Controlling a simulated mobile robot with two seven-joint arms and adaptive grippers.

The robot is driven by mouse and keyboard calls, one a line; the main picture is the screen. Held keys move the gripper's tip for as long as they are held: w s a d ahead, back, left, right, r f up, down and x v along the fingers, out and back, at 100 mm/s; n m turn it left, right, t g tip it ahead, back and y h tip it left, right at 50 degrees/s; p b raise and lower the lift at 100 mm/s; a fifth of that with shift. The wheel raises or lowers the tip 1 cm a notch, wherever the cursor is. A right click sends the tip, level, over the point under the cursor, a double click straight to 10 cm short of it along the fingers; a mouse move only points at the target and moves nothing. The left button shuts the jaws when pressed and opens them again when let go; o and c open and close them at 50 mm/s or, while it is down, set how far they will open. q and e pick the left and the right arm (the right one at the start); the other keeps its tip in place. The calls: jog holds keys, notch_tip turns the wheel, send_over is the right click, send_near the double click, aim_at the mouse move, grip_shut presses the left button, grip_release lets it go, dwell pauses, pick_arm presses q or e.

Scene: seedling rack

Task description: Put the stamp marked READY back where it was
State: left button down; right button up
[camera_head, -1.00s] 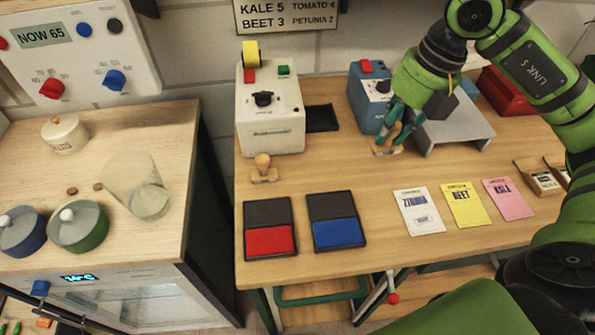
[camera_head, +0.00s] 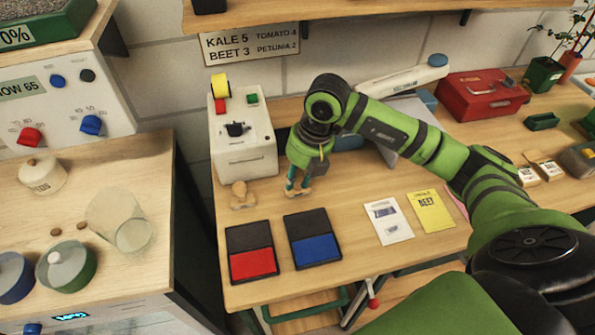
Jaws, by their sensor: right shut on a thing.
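My right gripper (camera_head: 297,184) is shut on a wooden stamp (camera_head: 297,195), of which only the pale base shows below the fingers. It is low over the bench, behind the blue ink pad; I cannot tell whether the stamp touches the wood. A second wooden stamp (camera_head: 242,196) with a round knob stands upright to its left, in front of the white machine. No marking is readable on either stamp. My left gripper is not in view.
A red ink pad (camera_head: 252,252) and a blue ink pad (camera_head: 312,239) lie open in front. The white machine (camera_head: 245,150) stands behind. Seed packets (camera_head: 388,222) lie to the right, a red toolbox (camera_head: 482,97) at the back right. My right arm hides part of the grey stand (camera_head: 407,143).

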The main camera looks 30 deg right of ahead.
aim_at(309, 189)
jog(key=shift+f, duration=0.2)
jog(key=o, duration=0.9)
jog(key=shift+r, duration=0.1)
jog(key=shift+r, duration=0.25)
jog(key=shift+d+r, duration=0.1)
jog(key=shift+r, duration=0.25)
jog(key=b+v, duration=0.2)
jog(key=v, duration=0.9)
jog(key=shift+b, duration=0.4)
